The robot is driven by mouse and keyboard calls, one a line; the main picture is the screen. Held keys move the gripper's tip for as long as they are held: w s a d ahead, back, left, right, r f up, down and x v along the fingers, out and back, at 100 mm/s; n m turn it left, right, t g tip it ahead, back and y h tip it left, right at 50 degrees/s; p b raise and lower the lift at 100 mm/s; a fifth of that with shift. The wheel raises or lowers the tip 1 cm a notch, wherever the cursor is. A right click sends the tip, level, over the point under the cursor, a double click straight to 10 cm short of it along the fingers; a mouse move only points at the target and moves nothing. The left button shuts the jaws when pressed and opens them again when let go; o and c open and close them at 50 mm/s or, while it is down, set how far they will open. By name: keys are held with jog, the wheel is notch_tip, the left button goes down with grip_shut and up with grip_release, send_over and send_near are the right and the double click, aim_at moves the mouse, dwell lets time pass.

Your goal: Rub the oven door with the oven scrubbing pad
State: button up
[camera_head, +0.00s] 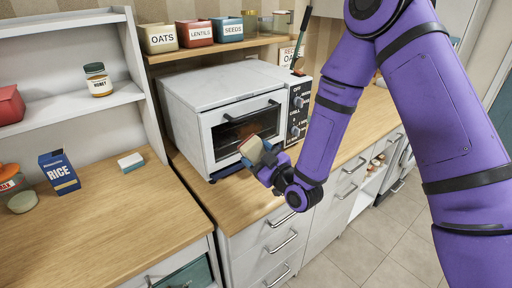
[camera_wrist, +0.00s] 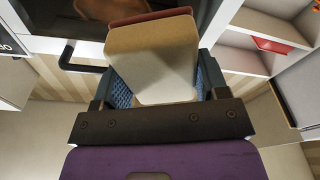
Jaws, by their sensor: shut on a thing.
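The oven scrubbing pad (camera_head: 252,149) is a cream block with a reddish-brown layer, in front of the oven door. My gripper (camera_head: 265,158) is shut on it. In the wrist view the pad (camera_wrist: 152,60) sits between the blue fingers (camera_wrist: 160,88), and its reddish layer shows at the far edge. The oven door (camera_head: 222,137) is closed, with a white frame, a dark window and a bar handle. The pad covers part of its lower right in the head view. The door also shows in the wrist view (camera_wrist: 62,18). I cannot tell whether the pad touches it.
The white oven (camera_head: 200,92) stands on the wooden worktop (camera_head: 215,195), its knob panel (camera_head: 299,108) on the right. Labelled tins (camera_head: 194,33) stand on the shelf above. A rice box (camera_head: 59,172) and a small white-and-blue block (camera_head: 131,162) are on the left worktop.

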aim_at(234, 137)
jog(key=shift+f+x, duration=0.15)
jog(key=shift+x, duration=1.35)
jog(key=shift+f+x, duration=0.2)
jog(key=shift+x, duration=1.25)
jog(key=shift+w+a, duration=0.2)
jog(key=shift+w, duration=0.3)
jog(key=shift+w+a, duration=0.2)
jog(key=shift+w, duration=0.25)
jog(key=shift+w+d, duration=1.05)
jog(key=shift+d, duration=0.5)
jog(key=shift+w+d, duration=1.05)
jog(key=shift+d, duration=0.55)
jog(key=shift+w+d, duration=1.05)
jog(key=shift+d, duration=0.5)
jog(key=shift+s, duration=0.1)
jog(key=shift+s+a, duration=0.7)
jog(key=shift+a, duration=0.35)
jog(key=shift+s+a, duration=0.7)
jog(key=shift+a, duration=0.35)
jog(key=shift+s+a, duration=0.7)
jog(key=shift+a, duration=0.4)
jog(key=shift+s+a, duration=0.45)
jog(key=shift+a, duration=0.35)
jog(key=shift+s+a, duration=0.45)
jog(key=shift+a, duration=0.35)
